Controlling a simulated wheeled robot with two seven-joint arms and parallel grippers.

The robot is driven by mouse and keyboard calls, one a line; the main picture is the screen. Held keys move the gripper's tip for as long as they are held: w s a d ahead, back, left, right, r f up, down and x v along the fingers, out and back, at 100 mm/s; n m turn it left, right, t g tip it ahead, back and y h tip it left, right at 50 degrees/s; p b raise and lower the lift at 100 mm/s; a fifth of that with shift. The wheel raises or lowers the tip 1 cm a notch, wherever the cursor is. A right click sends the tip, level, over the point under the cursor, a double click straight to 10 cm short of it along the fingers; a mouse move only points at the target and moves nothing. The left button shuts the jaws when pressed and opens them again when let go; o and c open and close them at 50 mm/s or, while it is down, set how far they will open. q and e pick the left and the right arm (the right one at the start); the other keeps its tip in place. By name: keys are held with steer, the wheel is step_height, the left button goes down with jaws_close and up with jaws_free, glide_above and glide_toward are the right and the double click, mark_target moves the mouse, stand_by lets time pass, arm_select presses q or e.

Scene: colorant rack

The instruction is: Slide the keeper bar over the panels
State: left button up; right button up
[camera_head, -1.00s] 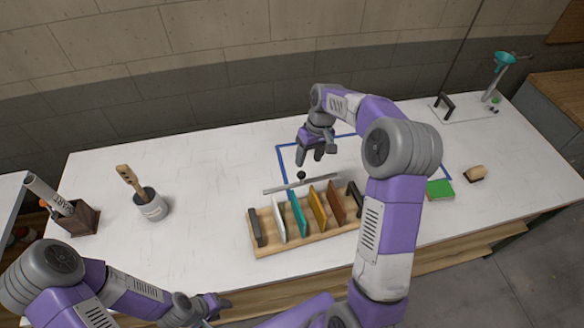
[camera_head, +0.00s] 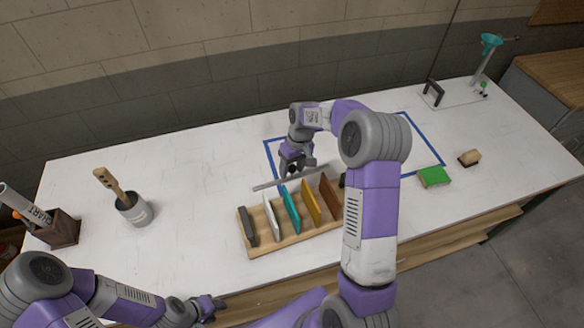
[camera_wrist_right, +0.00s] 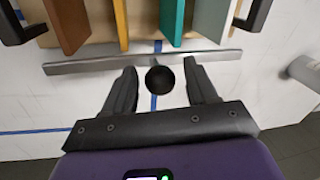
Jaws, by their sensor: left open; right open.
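The keeper bar (camera_head: 265,185) is a thin grey metal strip with a black ball knob. It lies along the far side of the wooden rack (camera_head: 290,241), beside the panels and not over them. The rack holds a white panel (camera_head: 271,219), a teal panel (camera_head: 290,210), an orange panel (camera_head: 311,205) and a brown panel (camera_head: 331,198), all upright. My right gripper (camera_head: 296,168) is open at the knob. In the right wrist view, its open fingers (camera_wrist_right: 160,79) stand on either side of the knob (camera_wrist_right: 160,80), with gaps. My left gripper (camera_head: 214,306) is open and empty at the table's front edge.
Black handles (camera_head: 248,226) stand at the rack's ends; my right arm partly hides the right end.

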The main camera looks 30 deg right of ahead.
steer(key=shift+s+f, duration=0.1)
jaws_close()
stand_by(0.3)
